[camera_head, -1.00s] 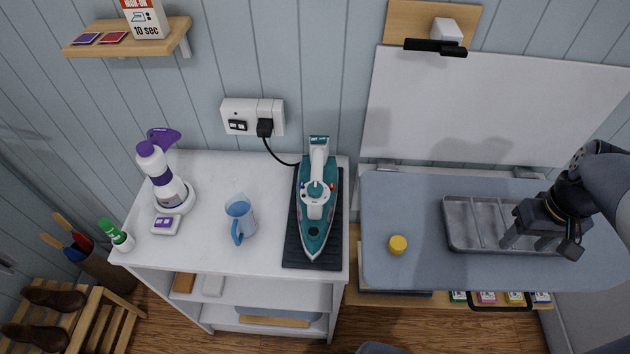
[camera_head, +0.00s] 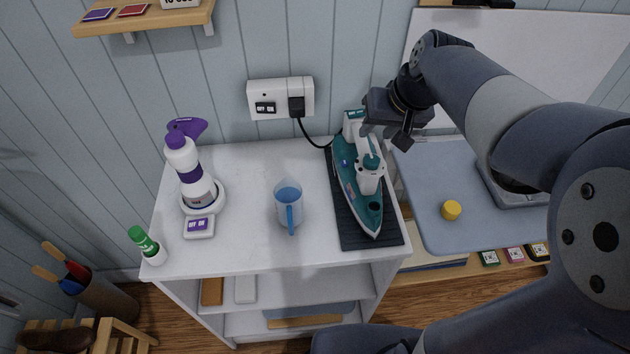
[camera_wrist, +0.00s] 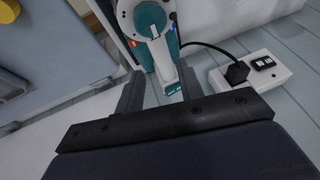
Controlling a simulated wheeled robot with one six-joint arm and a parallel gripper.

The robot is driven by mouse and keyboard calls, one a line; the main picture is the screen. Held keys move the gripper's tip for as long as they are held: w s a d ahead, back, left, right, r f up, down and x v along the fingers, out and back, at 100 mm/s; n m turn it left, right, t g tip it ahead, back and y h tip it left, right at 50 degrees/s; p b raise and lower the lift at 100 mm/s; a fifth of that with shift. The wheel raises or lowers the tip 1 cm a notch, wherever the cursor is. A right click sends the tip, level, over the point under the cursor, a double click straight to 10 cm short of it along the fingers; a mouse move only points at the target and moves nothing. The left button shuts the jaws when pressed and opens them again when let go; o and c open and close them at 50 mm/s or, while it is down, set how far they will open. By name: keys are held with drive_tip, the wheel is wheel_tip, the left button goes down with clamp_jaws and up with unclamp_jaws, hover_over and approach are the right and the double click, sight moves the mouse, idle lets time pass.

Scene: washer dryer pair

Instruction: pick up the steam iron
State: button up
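The teal and white steam iron (camera_head: 362,184) lies on a dark ribbed mat (camera_head: 354,232) at the right end of the white cabinet top. Its tip points toward the front and its rear toward the wall. My gripper (camera_head: 386,136) is above and just right of the iron's rear end in the head view, partly covering the handle's right side. In the wrist view my gripper (camera_wrist: 152,88) has its two fingers apart, with the iron's white handle end (camera_wrist: 165,72) showing between and beyond the fingertips. It looks empty; contact cannot be told.
A blue-filled measuring jug (camera_head: 289,205) stands left of the iron. A purple-topped spray bottle (camera_head: 192,175) and a green-capped bottle (camera_head: 147,246) are farther left. A black cord runs to the wall socket (camera_head: 280,98). The blue board (camera_head: 430,185) holds a yellow knob (camera_head: 451,210) and a tray.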

sight(364, 143)
drive_tip(key=x, duration=0.5)
drive_tip(key=shift+a+f, duration=0.15)
drive_tip(key=shift+w+p+x, duration=0.15)
drive_tip(key=shift+p+x, duration=0.15)
drive_tip(key=shift+x, duration=1.05)
drive_tip(key=shift+w+p+x, duration=0.15)
drive_tip(key=shift+p+x, duration=0.1)
drive_tip(key=shift+x, duration=1.1)
drive_tip(key=shift+c, duration=0.5)
clamp_jaws()
drive_tip(key=shift+r, duration=0.25)
